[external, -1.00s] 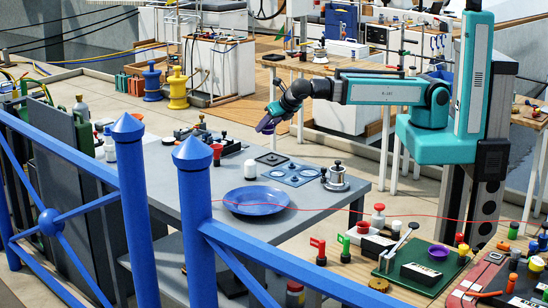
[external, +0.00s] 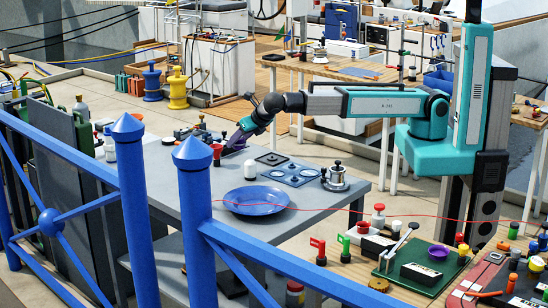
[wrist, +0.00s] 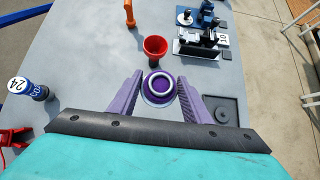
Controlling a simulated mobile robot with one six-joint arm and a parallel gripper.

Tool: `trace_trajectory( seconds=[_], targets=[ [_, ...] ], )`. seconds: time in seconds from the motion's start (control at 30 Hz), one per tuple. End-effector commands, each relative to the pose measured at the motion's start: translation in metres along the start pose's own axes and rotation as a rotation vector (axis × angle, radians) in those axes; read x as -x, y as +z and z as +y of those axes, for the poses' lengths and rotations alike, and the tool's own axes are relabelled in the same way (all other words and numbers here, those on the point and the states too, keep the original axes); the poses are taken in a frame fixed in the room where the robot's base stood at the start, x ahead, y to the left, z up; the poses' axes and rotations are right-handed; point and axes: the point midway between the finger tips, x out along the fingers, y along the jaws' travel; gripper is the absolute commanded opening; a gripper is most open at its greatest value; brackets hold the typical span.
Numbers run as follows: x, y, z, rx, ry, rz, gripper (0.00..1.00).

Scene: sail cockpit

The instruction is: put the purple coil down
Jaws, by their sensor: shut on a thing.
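The purple coil (wrist: 159,85), a short purple piece with a pale ring on its top, sits between my gripper's two purple fingers in the wrist view. My gripper (wrist: 158,92) is shut on it. In the external view my gripper (external: 232,147) points down and left over the far side of the grey table (external: 200,187). The coil cannot be told apart from the purple fingers there. How far the coil is above the tabletop cannot be told.
A red cup (wrist: 155,46) stands just beyond the coil. A white cylinder (external: 250,169), a blue plate (external: 256,200), a blue panel with round recesses (external: 291,173) and a metal pot (external: 336,178) are on the table. A blue railing (external: 194,215) stands in front.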

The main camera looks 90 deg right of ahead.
Motion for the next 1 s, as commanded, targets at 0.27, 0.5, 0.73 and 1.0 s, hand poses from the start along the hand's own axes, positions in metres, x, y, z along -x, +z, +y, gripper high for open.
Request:
trace_trajectory(
  seconds=[0.27, 0.5, 0.73, 1.0],
  targets=[
    [-0.032, -0.02, 0.031, 0.009, 0.011, 0.002, 0.18],
    [-0.037, -0.029, 0.032, 0.013, 0.013, 0.002, 0.18],
    [-0.036, -0.029, 0.032, 0.013, 0.013, 0.002, 0.18],
    [-0.038, -0.027, 0.035, 0.013, 0.013, 0.002, 0.18]
  ],
)
